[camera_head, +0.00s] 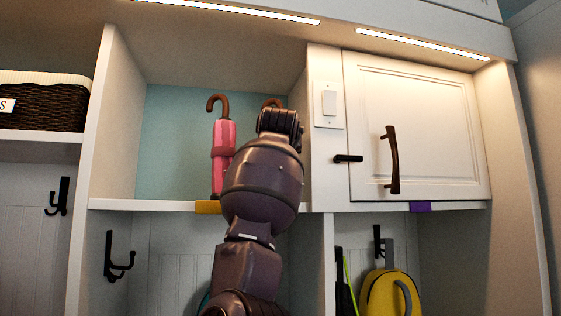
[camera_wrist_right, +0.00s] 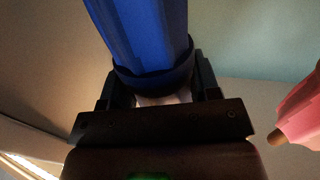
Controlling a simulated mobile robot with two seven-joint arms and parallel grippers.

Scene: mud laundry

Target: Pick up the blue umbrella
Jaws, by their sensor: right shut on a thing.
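The blue umbrella (camera_wrist_right: 145,30) fills the top middle of the right wrist view. My right gripper (camera_wrist_right: 160,82) is shut on it, with one finger on each side near a dark band. In the head view my right arm rises in front of the cubby and hides the gripper and the umbrella's body. My left gripper is in neither view.
A pink umbrella (camera_head: 222,145) with a brown hook handle stands upright to the left in the same cubby; it also shows in the wrist view (camera_wrist_right: 304,112). A closed white cabinet door (camera_head: 430,120) is on the right. A wicker basket (camera_head: 45,105) sits far left.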

